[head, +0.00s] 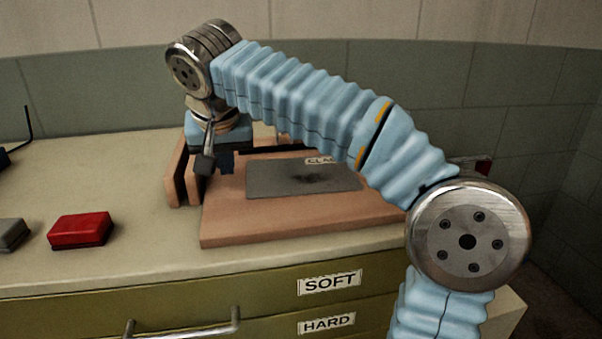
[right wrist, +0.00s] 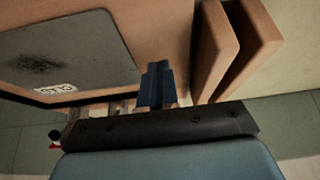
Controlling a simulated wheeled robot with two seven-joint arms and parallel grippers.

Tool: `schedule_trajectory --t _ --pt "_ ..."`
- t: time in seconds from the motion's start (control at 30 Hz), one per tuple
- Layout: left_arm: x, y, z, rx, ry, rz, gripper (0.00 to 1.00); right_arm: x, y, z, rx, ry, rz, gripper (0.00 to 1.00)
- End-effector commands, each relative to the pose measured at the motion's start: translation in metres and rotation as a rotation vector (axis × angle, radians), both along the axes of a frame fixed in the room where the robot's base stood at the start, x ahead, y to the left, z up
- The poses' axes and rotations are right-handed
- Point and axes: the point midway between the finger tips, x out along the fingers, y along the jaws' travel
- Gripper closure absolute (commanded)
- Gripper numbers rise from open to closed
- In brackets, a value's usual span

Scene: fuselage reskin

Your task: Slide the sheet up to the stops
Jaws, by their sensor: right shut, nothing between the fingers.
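The grey sheet (head: 275,179) lies flat on a wooden board (head: 310,222), with a dark smudge on it and a white label at its back edge. It also shows in the right wrist view (right wrist: 90,45). A dark strip (head: 245,151) runs along the board's back edge; I cannot tell whether the sheet touches it. Two wooden uprights (right wrist: 213,45) stand at the board's left end, with bare wood between them and the sheet. My right gripper (head: 213,163) is shut and empty above the board's back left corner, beside the uprights and apart from the sheet. My left gripper is out of view.
A red block (head: 81,230) and a grey block (head: 12,234) lie on the bench (head: 130,165) left of the board. Drawers labelled SOFT (head: 330,283) and HARD (head: 327,323) are below. My right arm crosses over the board and hides part of its right side.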

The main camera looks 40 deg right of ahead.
Motion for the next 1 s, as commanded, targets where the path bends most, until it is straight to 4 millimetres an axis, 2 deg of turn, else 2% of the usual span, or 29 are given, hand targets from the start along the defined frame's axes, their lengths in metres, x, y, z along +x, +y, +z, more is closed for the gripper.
schedule_trajectory --t 0.57,1.0 --pt "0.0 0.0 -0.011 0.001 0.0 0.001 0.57 0.0 0.0 -0.012 0.0 0.0 0.0 1.0" --pt "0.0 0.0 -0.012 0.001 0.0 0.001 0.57 -0.005 -0.008 -0.011 0.0 0.0 -0.001 1.0"
